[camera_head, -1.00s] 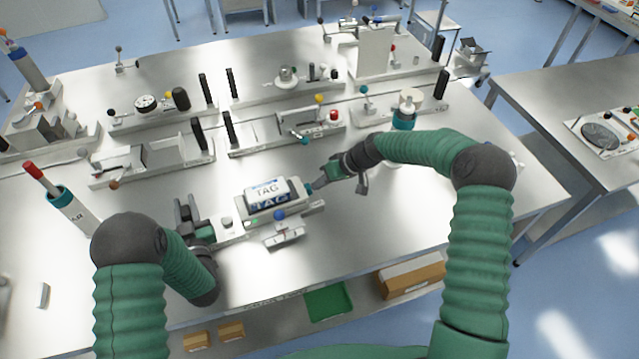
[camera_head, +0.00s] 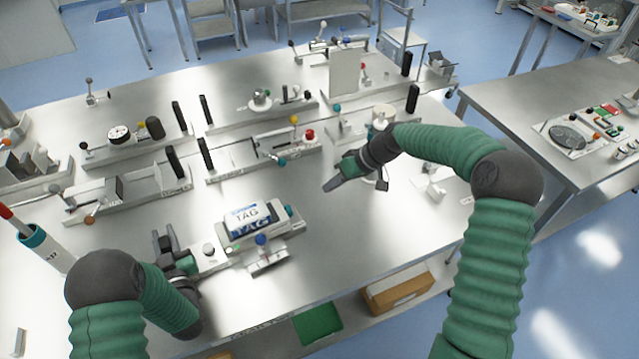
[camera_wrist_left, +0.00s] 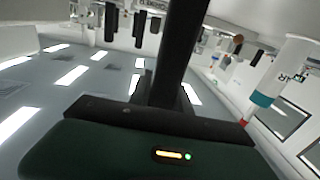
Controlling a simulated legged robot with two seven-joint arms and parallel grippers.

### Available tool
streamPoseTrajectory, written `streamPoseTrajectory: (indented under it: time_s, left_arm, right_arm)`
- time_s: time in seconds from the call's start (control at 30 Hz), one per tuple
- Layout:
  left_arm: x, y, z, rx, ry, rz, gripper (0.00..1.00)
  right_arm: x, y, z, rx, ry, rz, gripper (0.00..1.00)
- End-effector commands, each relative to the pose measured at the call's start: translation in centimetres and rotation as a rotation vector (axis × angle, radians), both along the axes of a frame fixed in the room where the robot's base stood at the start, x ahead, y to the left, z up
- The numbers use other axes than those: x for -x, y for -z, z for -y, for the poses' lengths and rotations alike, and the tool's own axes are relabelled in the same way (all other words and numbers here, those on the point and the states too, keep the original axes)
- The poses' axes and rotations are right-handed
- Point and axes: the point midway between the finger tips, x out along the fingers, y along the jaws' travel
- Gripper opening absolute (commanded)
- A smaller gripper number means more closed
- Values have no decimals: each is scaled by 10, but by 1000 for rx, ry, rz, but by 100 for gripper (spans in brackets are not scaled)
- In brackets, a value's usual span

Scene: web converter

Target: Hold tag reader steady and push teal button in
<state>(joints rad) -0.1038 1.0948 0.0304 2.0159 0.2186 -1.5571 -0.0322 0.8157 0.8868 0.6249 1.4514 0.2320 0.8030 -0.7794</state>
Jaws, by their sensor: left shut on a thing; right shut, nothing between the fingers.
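The tag reader (camera_head: 262,240) lies on the near part of the bench, a pale block with a white and blue TAG label on top. Its teal button (camera_head: 288,209) is at the right end; how far in it sits is too small to tell. My left gripper (camera_head: 168,244) is at the reader's left end and shut on it, the contact partly hidden by the gripper. My right gripper (camera_head: 330,187) is shut and empty, above the bench to the right of the button and apart from it. The left wrist view shows no clear reader.
Fixtures with knobs and black posts (camera_head: 205,152) stand behind the reader. A white cylinder with a teal band (camera_head: 35,240) stands at the left. A second table (camera_head: 500,95) is at the right. The bench (camera_head: 345,240) is bare right of the reader.

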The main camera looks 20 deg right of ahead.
Motion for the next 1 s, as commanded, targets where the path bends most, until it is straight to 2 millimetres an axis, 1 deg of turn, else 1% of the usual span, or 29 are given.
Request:
streamPoseTrajectory:
  time_s: [0.03, 0.67, 0.7, 0.87, 1.0]
  left_arm:
    - [4, 12, 3, 3, 7, -29, 0]
    - [4, 3, 2, 2, 5, -25, 0]
    - [4, 3, 2, 2, 5, -24, 27]
    - [3, 0, 1, 2, 3, -18, 48]
    - [3, -1, 1, 0, 2, -14, 49]
  right_arm:
    - [0, 1, 0, 0, 0, 0, 0]
    - [1, -1, 0, 0, 0, 1, 0]
    - [1, -1, 0, 0, 0, 1, 0]
    - [1, -1, 0, 0, 0, 1, 0]
    - [2, -2, 0, 0, 0, 1, 0]
